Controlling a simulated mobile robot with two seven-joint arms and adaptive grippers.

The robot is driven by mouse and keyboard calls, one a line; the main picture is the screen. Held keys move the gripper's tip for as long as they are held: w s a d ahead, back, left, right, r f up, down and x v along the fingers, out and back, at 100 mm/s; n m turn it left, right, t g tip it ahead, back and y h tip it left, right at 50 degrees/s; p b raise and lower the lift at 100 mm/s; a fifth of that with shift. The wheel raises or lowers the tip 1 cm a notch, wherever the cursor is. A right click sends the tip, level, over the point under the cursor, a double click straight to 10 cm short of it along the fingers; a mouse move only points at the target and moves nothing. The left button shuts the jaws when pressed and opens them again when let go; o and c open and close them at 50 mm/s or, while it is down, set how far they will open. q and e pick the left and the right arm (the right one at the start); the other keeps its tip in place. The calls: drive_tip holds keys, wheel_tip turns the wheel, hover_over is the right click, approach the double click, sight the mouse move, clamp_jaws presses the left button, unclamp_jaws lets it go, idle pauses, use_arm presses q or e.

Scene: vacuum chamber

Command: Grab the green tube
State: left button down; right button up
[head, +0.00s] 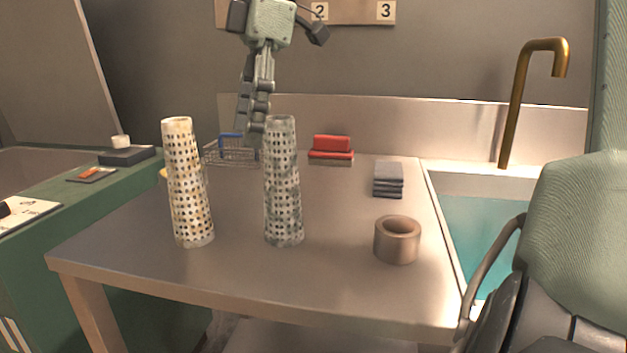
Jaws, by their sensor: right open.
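The green tube (283,190) is a tall, perforated, slightly tapered tube with grey-green speckles. It stands upright near the middle of the metal table (340,285). My right gripper (251,132) hangs down from the top of the head view, with its fingers pointing down. Its jaws are open, seen nearly edge-on, so the gap between them hardly shows. The fingertips are by the tube's upper left edge; I cannot tell whether they touch it or are behind it. Nothing shows between the fingers. My left gripper is not in view.
A similar white-and-yellow tube (187,185) stands to the left. A brown ring (397,240) and a grey stack (388,180) are on the right. A wire basket (226,155) and red block (331,147) are behind. A sink with a brass tap (520,95) adjoins the table's right side.

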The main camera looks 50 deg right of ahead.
sight(281, 175)
drive_tip(key=s, duration=0.1)
drive_tip(key=s+d+h, duration=0.1)
drive_tip(key=s, duration=0.1)
drive_tip(key=shift+d+r+m+g+h, duration=0.15)
drive_tip(key=shift+d+m+g+h, duration=0.15)
drive_tip(key=shift+m+g, duration=0.1)
drive_tip(key=f, duration=0.2)
drive_tip(key=d+f, duration=0.1)
drive_tip(key=shift+s+g+h, duration=0.3)
drive_tip(key=shift+w+f, duration=0.2)
drive_tip(key=shift+f, duration=2.5)
drive_tip(key=c, duration=1.2)
drive_tip(key=shift+r, duration=0.1)
drive_tip(key=shift+c, duration=0.2)
